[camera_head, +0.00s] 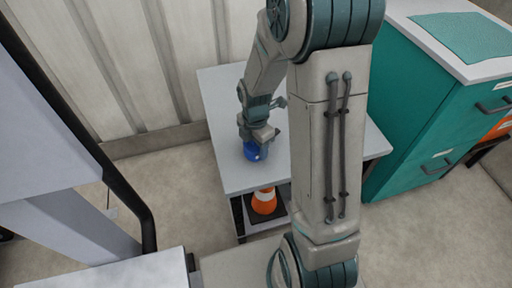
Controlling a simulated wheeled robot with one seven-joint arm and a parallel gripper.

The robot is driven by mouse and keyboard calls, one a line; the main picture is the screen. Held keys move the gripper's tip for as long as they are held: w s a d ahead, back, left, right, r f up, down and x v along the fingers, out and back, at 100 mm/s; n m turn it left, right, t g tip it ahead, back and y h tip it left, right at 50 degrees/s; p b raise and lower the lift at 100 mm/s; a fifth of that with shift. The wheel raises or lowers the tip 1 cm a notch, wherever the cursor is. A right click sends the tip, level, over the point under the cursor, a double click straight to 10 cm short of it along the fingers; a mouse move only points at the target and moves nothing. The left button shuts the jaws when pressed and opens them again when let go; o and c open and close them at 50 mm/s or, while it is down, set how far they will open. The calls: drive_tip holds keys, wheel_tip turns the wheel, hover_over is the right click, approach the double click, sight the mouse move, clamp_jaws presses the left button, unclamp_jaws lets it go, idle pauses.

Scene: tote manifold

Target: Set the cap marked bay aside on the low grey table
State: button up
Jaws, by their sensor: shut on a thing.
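A blue cap (254,152) is at my gripper (257,139), over the left part of the low grey table (238,178). My gripper points down and is shut on the cap, covering its top. A small pale spot shows on the cap's side, but no marking can be read. The cap is at or just above the table top; I cannot tell whether it touches. My arm hides much of the table's middle and right side.
An orange and white cone (264,201) stands on the table's lower shelf. A teal cabinet (420,120) with a light top and a teal mat (462,37) stands at the right. A ribbed wall (130,70) is behind. The table's front left is clear.

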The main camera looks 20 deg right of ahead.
drive_tip(key=shift+f, duration=0.35)
drive_tip(key=o, duration=0.7)
drive_tip(key=shift+f, duration=0.1)
drive_tip(key=o, duration=0.4)
